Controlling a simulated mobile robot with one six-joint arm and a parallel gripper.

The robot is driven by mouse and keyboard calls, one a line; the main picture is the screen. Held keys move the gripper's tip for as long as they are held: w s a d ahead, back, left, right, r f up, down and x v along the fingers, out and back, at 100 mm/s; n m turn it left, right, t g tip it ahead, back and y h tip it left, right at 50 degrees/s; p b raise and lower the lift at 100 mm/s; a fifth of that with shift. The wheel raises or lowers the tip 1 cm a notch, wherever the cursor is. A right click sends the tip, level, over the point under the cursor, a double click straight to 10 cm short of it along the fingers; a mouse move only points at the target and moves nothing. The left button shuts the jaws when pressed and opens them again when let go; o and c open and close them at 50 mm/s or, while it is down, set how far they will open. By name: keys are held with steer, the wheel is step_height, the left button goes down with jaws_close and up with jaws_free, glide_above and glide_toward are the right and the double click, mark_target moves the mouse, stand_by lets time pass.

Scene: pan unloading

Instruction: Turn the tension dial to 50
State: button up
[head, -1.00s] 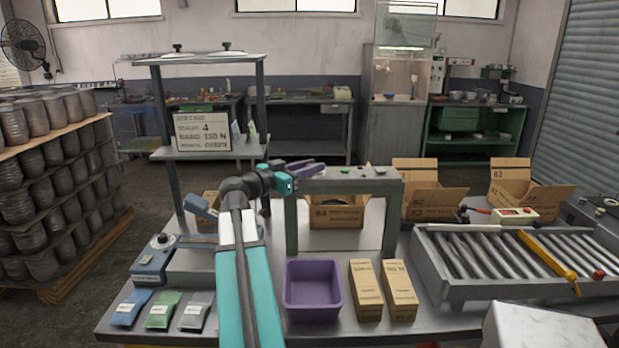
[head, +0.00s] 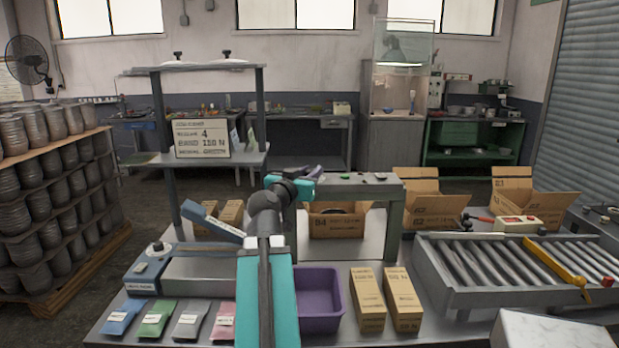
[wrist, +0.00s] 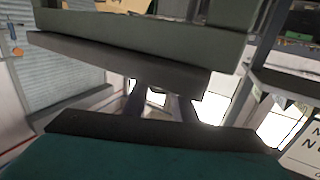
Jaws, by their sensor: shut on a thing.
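I cannot tell for sure which control is the tension dial. My gripper (head: 318,171) is at the arch's left end, partly hidden behind my teal wrist. In the wrist view its dark fingers (wrist: 162,103) reach toward the arch beam (wrist: 140,30). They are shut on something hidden.
A purple bin (head: 318,300) and two upright cartons (head: 368,300) stand in front of the arch. A roller conveyor (head: 520,265) lies at the right. Several pouches (head: 155,318) lie at the front left. A sign (head: 202,137) stands on the shelf behind.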

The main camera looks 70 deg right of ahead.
steer(key=shift+s+f+n+t+b, duration=0.1)
steer(key=shift+f+n+t+b, duration=0.1)
steer(key=shift+n+t+b, duration=0.5)
steer(key=shift+s+f+n+t+b, duration=0.15)
steer(key=shift+n+t+b, duration=0.25)
steer(key=shift+t+b, duration=0.5)
steer(key=shift+n+t+y+b, duration=0.75)
steer(key=shift+n+t, duration=0.85)
steer(key=shift+t, duration=0.9)
steer(key=n+t+y+b, duration=0.1)
steer(key=t+b, duration=0.1)
steer(key=b, duration=0.1)
steer(key=n+t+y+b, duration=0.1)
steer(key=n+t+b, duration=0.1)
steer(key=b, duration=0.2)
steer(key=shift+d+b, duration=0.2)
steer(key=shift+b, duration=0.1)
steer(key=shift+w+a+r+n+t+y+b, duration=0.1)
steer(key=shift+r+n+t+y+b, duration=0.15)
steer(key=shift+n+t+y+b, duration=1.1)
steer(key=shift+m+g+b, duration=0.25)
steer(key=shift+m+b, duration=0.05)
steer(key=shift+m, duration=0.15)
steer(key=o, duration=1)
steer(key=shift+r, duration=0.1)
steer(key=shift+o, duration=0.2)
steer(key=shift+a, duration=0.1)
steer(key=shift+a, duration=0.1)
